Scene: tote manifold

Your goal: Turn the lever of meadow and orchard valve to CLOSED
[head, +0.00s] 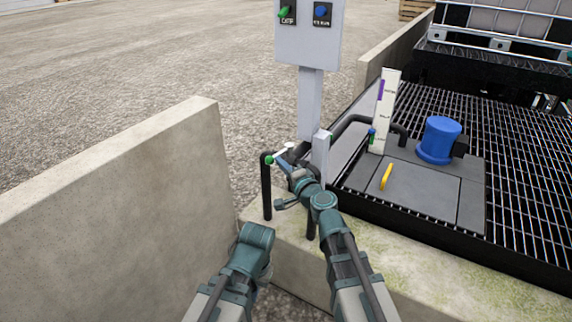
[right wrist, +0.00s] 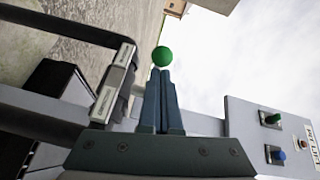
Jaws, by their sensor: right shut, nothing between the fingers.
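A green ball knob (head: 269,159) sits at the top of a black pipe at the concrete ledge. A short pale bar (head: 281,153) runs from it up and right. My right gripper (head: 282,163) is close beside the knob and bar. In the right wrist view, its two fingers (right wrist: 161,100) are shut and empty, with the green knob (right wrist: 161,56) just beyond the tips; I cannot tell whether they touch.
A grey control box (head: 307,38) with green and blue switches stands on a post behind. A low concrete wall (head: 110,185) is at left. At right are a black grating (head: 510,150), a blue motor (head: 439,139) and a yellow handle (head: 385,177).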

